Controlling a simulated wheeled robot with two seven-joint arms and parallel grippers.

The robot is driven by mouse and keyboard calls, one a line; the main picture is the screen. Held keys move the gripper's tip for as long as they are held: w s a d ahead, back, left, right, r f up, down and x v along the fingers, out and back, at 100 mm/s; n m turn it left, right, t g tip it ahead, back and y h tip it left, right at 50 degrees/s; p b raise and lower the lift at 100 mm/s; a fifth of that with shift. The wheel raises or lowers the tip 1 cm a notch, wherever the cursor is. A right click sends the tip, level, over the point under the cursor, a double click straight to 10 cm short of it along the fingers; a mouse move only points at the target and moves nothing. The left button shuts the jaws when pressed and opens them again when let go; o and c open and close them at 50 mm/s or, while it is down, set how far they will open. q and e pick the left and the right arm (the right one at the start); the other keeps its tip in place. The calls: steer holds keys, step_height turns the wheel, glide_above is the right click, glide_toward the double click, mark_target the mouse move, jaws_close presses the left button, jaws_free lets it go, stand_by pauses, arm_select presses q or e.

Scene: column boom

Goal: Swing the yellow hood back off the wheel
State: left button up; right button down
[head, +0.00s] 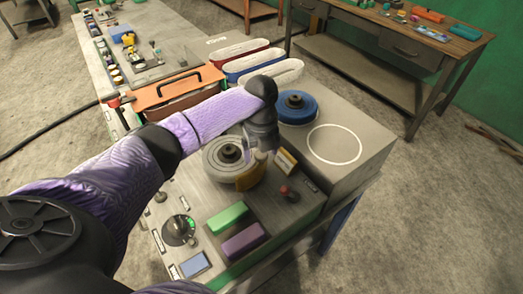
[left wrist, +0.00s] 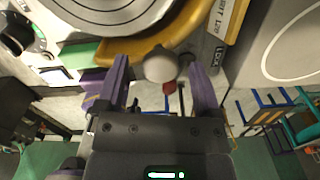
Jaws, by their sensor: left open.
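The yellow hood (head: 250,177) curves around the near right edge of the grey wheel (head: 222,150) on the bench. In the left wrist view the hood (left wrist: 130,50) runs along the rim of the wheel (left wrist: 100,12). A pale round knob (left wrist: 160,66) shows at the hood's outer edge. My left gripper (head: 262,152) points down over the hood. In the left wrist view its open fingers (left wrist: 161,78) stand on either side of the knob, with gaps visible on both sides. Whether the knob is fixed to the hood is unclear. My right gripper is out of view.
A red knob (head: 284,192) and a small labelled plate (head: 286,161) are close right of the hood. A blue wheel (head: 296,107) stands behind. Green (head: 227,217) and purple (head: 243,241) blocks lie in front. An orange-framed tray (head: 178,90) is behind my left arm.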

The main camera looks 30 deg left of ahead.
arm_select(q)
steer(key=shift+f, duration=0.1)
steer(key=shift+c, duration=0.3)
jaws_close()
